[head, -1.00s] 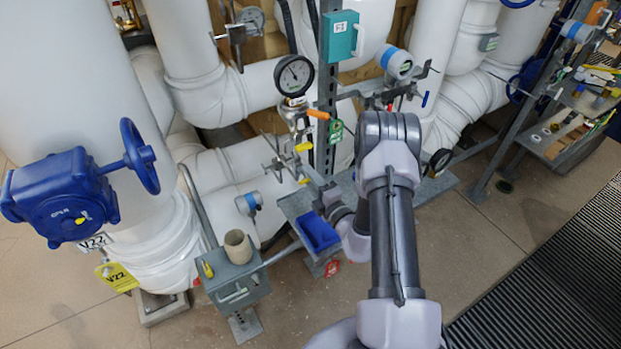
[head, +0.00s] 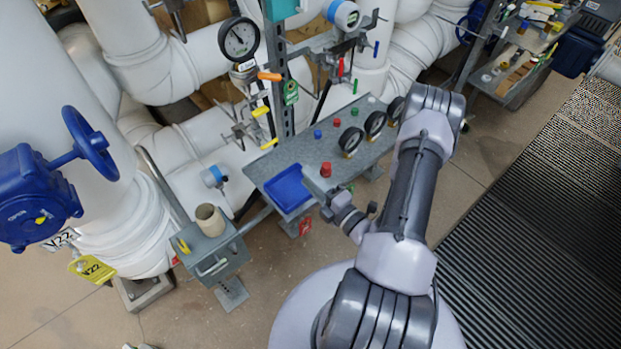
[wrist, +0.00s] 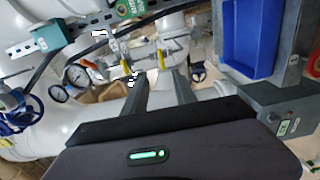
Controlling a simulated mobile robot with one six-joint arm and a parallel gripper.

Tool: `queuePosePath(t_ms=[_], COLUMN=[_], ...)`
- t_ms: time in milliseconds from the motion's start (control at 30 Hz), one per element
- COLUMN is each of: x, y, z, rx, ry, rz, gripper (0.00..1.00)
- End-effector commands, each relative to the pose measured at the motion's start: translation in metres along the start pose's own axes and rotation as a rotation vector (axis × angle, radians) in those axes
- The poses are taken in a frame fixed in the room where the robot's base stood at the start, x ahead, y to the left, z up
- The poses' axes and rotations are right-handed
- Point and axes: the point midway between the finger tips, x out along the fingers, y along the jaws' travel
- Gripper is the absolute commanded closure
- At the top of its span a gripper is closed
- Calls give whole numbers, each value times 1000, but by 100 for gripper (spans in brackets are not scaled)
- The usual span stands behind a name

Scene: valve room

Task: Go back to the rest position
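My gripper (head: 322,187) is at the front edge of the grey shelf in the head view, just right of the blue tray (head: 289,189). My own wrist and forearm hide part of it there. In the wrist view my gripper (wrist: 158,76) shows two dark fingers with a clear gap between them. Nothing is held between the fingers. The blue tray (wrist: 248,38) is at the upper right of the wrist view, apart from the fingers.
The grey shelf (head: 320,152) carries several gauges and coloured knobs. A pressure gauge (head: 238,38) and a blue valve handwheel (head: 90,143) stand out left. A grey box (head: 212,248) holds a beige cup (head: 210,220). Floor grating (head: 530,220) is clear at right.

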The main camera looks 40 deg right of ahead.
Motion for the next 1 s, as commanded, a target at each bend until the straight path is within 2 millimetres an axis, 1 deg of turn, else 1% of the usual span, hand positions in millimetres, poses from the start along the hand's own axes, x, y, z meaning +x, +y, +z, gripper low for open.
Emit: queuePosePath(t_ms=[367,433,467,533,567,600,633,667,700,767,800,867,900,967,1000], x=[1,9,15,30,34,33,27,17,-1,-33,-56,-86,-103,-119,-124], y=[1,14,25,63,82,107,123,136,148,157,158,156,153,152,154], z=[-1,-10,-19,-57,-81,-117,-145,-173,-205,-242,-258,-269,-270,-262,-255], rx=[-4,-49,-90,-244,-336,-473,-589,-708,-872,-1129,-1309,-1595,-1796,-2113,2267], ry=[6,66,120,319,431,598,727,857,1023,1255,1396,1585,1692,1813,-1819], rz=[2,24,44,118,161,226,281,340,420,548,639,780,879,1026,-1090], gripper=[67,67,67,67,67,67,67,67,67,67,67,67,67,67,67])
